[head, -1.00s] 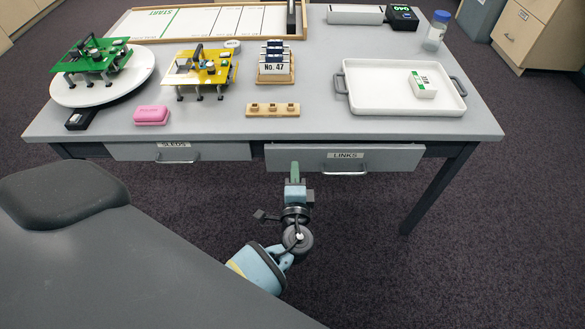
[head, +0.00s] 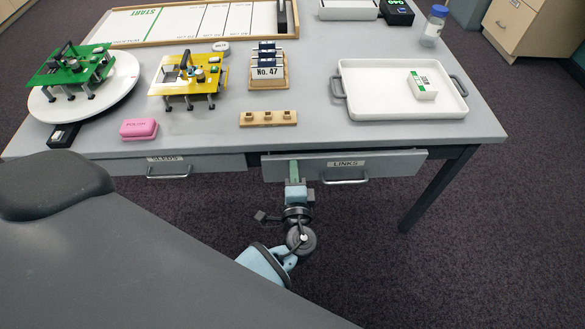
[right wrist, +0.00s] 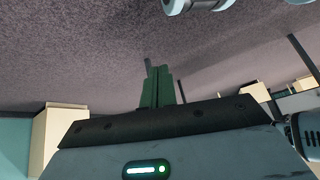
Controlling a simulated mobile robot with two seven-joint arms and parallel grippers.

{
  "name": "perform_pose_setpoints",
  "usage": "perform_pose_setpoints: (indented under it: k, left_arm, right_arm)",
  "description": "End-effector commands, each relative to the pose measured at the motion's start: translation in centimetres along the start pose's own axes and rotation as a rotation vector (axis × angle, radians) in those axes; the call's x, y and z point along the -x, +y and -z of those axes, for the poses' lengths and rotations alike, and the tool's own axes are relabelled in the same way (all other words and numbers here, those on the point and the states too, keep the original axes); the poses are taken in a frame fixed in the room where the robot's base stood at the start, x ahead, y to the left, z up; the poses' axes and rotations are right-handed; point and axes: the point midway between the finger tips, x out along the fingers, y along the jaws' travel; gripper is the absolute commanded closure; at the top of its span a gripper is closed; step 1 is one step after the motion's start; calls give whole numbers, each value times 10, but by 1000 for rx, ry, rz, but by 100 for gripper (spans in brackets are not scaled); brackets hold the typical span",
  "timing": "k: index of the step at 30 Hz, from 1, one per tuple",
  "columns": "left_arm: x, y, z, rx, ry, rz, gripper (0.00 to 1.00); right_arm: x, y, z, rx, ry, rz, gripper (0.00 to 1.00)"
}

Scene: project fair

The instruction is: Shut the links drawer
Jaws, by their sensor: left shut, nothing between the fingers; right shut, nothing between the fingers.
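The links drawer (head: 400,166) is under the table's right half, with a "LINKS" label and a bar handle (head: 345,181). Its front stands a little out from under the tabletop, so it looks slightly open. My left gripper (head: 294,168) is shut and empty, its green fingers pointing at the drawer front, left of the label and handle. The fingertips overlap the front; I cannot tell whether they touch it. The drawer's inside is hidden. My right gripper (right wrist: 160,88) shows in the right wrist view, shut and empty, with carpet beyond it.
A neighbouring drawer labelled "SLEDS" (head: 215,165) looks closed at left. The tabletop (head: 330,137) holds a white tray (head: 390,110), a wooden block (head: 268,118), a pink box (head: 139,129) and models. A table leg (head: 440,190) stands right of the drawer; carpet around is clear.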

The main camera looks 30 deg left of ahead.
Motion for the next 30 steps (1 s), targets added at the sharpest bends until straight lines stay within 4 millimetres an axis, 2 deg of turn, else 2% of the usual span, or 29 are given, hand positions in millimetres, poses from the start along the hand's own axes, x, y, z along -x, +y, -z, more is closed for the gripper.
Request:
perform_pose_setpoints:
  k: [10, 17, 22, 30]
  left_arm:
    - [-3, 1, 0, -1, -1, 0, 100]
    - [-33, 5, -1, -1, -1, 0, 100]
    - [-49, 3, 0, -1, 0, -1, 100]
    - [-53, -2, 0, 1, 0, 3, 100]
  right_arm:
    - [-1, 0, -5, -1, -7, 0, 100]
    - [-14, 0, -22, -4, -28, 3, 100]
    - [-22, 3, -14, 1, -7, 2, 100]
    - [-23, 5, -10, 10, -1, 2, 100]
